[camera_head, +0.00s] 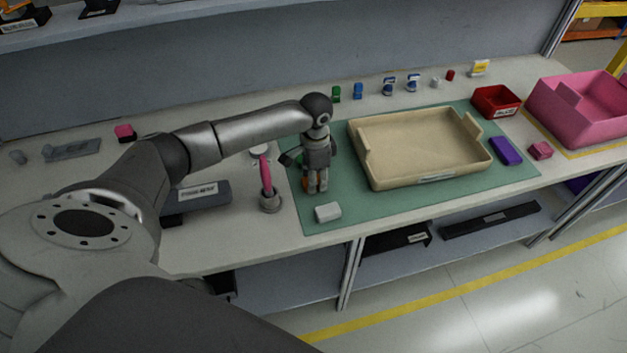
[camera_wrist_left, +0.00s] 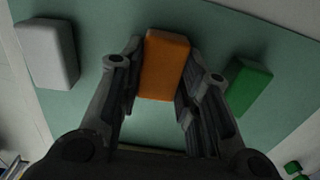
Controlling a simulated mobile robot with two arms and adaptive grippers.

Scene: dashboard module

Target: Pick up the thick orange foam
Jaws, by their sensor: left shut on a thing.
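The thick orange foam (camera_wrist_left: 164,64) is a rounded block between the two fingers of my left gripper (camera_wrist_left: 160,85) in the left wrist view, with a finger against each side. My left gripper (camera_head: 314,184) points straight down over the left part of the green mat (camera_head: 350,208) in the head view. There only a sliver of the foam (camera_head: 306,184) shows between the fingers; the rest is hidden. I cannot tell whether the foam touches the mat. My right gripper is not in view.
A white block (camera_head: 327,212) and a green block (camera_wrist_left: 248,87) lie on either side of the gripper. A beige tray (camera_head: 372,172) stands to the right on the mat. A holder with a pink-handled tool (camera_head: 267,178) stands close on the left.

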